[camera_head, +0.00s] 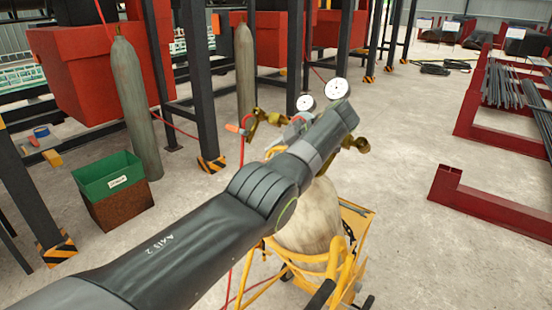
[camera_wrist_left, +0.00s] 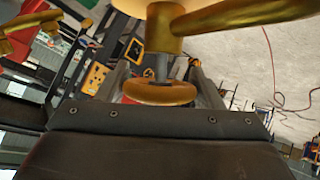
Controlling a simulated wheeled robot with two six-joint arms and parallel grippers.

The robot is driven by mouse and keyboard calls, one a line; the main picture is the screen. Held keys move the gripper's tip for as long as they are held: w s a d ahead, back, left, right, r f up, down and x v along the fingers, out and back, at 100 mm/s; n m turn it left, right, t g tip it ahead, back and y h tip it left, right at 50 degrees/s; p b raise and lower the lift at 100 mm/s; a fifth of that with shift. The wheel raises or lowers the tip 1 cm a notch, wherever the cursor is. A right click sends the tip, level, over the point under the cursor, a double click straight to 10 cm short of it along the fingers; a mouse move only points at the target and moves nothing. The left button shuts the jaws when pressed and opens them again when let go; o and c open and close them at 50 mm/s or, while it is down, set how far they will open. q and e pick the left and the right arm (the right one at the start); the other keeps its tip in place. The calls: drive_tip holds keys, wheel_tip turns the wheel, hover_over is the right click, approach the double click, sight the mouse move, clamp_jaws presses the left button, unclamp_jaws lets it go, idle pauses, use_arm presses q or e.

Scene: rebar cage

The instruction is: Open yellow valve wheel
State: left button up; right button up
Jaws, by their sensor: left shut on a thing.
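The yellow valve wheel (camera_wrist_left: 160,92) shows in the left wrist view as a worn yellow-orange ring below a brass valve stem (camera_wrist_left: 163,30). My left gripper (camera_wrist_left: 165,82) has a finger on each side of the wheel and is shut on it. In the head view my left arm crosses the middle and hides most of the gripper and the wheel. Two round white gauges (camera_head: 336,89) and brass fittings show beyond the arm. A pale gas cylinder (camera_head: 308,222) stands below, in a yellow cart (camera_head: 343,275). My right gripper is not in view.
A green bin (camera_head: 108,176) on a rusty box and grey cylinders (camera_head: 137,100) stand at the left among dark posts. A red hose (camera_head: 243,170) hangs beside the fittings. Red steel racks (camera_head: 487,203) stand at the right. Concrete floor between is clear.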

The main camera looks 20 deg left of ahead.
use_arm(q)
drive_tip(key=shift+f, duration=0.1)
idle(0.3)
drive_tip(key=o, duration=1)
drive_tip(key=shift+c, duration=0.2)
wheel_tip(320, 180, up, 10)
drive_tip(key=p, duration=0.8)
